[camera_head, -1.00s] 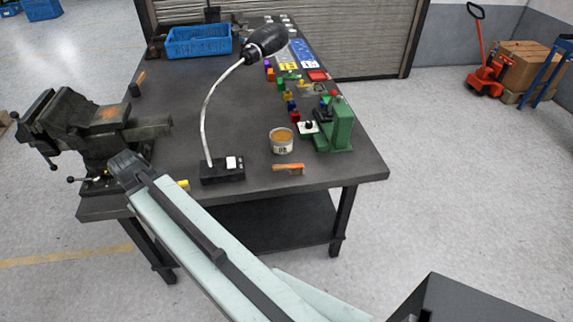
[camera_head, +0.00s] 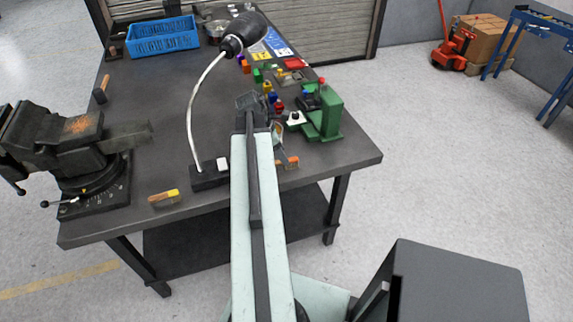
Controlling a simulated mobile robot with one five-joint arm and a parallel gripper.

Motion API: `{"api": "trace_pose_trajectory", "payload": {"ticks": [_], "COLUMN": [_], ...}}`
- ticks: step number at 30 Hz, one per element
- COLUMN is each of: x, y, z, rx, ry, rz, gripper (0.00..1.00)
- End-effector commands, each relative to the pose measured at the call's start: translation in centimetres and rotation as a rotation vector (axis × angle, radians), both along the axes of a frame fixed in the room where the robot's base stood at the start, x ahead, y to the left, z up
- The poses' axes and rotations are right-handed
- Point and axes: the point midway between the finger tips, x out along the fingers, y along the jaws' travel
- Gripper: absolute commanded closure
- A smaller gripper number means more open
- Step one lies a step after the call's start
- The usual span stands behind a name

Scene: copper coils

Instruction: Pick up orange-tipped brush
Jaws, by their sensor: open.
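A short brush with an orange end (camera_head: 291,161) lies near the front edge of the dark workbench, right of my arm. My arm covers its left part. My gripper (camera_head: 253,102) is a dark grey shape at the far end of my arm, over the bench and above and left of the brush in the picture. It is open; no brush shows in it. The fingertips are small and hard to make out.
A black lamp base (camera_head: 209,177) stands close left of my arm, with its curved neck rising. A green press (camera_head: 325,118) stands at the right. A vise (camera_head: 75,145) sits at the left. Small coloured blocks and a blue crate (camera_head: 150,40) are farther back.

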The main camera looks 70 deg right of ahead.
Motion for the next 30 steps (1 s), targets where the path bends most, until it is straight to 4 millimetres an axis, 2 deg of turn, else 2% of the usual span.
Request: {"api": "trace_pose_trajectory", "payload": {"ticks": [1,5,12,15,22,28,30], "x": [-0.1,0.0,-1.1,-1.5,-1.5,-1.5,-1.5], "y": [-0.1,-0.1,-1.2,-1.5,-1.5,-1.5,-1.5], "z": [-0.8,-0.8,-4.5,-5.5,-5.1,-5.1,-5.1], "rx": [0.000,0.000,-0.001,-0.002,0.000,0.000,-0.001], "ry": [0.000,0.000,-0.001,-0.001,-0.002,-0.002,-0.001], "rz": [0.001,0.002,0.002,0.003,0.005,0.005,0.005], "gripper": [0.45,0.45,0.45,0.45,0.45,1.00,1.00]}}
